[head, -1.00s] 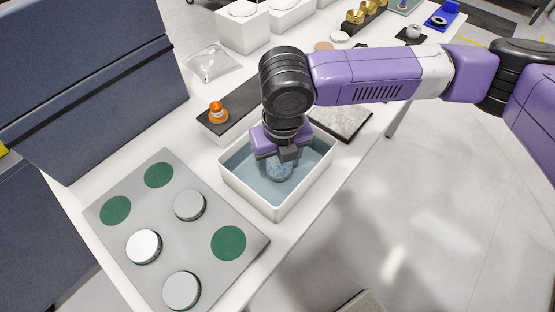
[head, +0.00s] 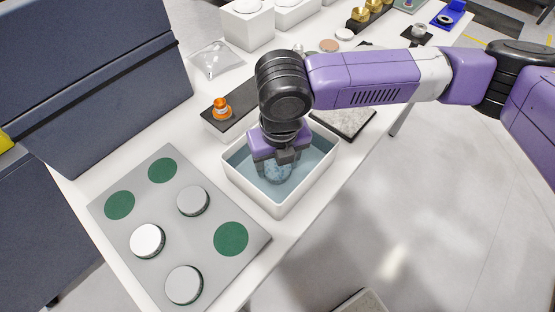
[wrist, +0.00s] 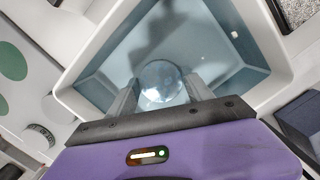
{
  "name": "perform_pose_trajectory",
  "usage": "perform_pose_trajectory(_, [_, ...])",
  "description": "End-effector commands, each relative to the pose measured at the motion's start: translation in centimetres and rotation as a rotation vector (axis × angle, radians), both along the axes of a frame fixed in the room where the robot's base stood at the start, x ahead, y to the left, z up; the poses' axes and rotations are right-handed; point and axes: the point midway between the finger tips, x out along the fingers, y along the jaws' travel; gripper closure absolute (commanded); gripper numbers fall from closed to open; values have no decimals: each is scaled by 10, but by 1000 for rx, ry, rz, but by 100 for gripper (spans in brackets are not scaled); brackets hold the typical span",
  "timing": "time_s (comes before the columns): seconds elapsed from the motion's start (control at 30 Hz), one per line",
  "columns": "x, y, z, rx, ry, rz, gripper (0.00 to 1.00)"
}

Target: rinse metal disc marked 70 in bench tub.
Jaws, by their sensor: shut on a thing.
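The bench tub (head: 229,172) is a white box with blue-grey water in it, on the bench. My gripper (head: 279,172) reaches down inside the tub. It is shut on a round metal disc (wrist: 160,82), which sits between the two fingers in the wrist view. The disc looks pale and shiny, low in the tub at the water. Its marking cannot be read. In the head view the disc (head: 279,175) is partly hidden by the fingers. The tub's walls also show around the disc in the wrist view (wrist: 84,96).
A grey plate (head: 165,212) to the left carries several metal discs (head: 147,240) and green round spots (head: 231,239). An orange-topped object (head: 221,107) on a dark block and a grey speckled slab (head: 345,119) stand close behind the tub. A dark blue panel (head: 90,90) rises at left.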

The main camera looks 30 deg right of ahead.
Motion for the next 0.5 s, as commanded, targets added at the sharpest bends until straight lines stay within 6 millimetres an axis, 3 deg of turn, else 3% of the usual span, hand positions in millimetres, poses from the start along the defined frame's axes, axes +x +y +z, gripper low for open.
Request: perform_pose_trajectory(0.5, [5,-15,0,0,-1,-1,76])
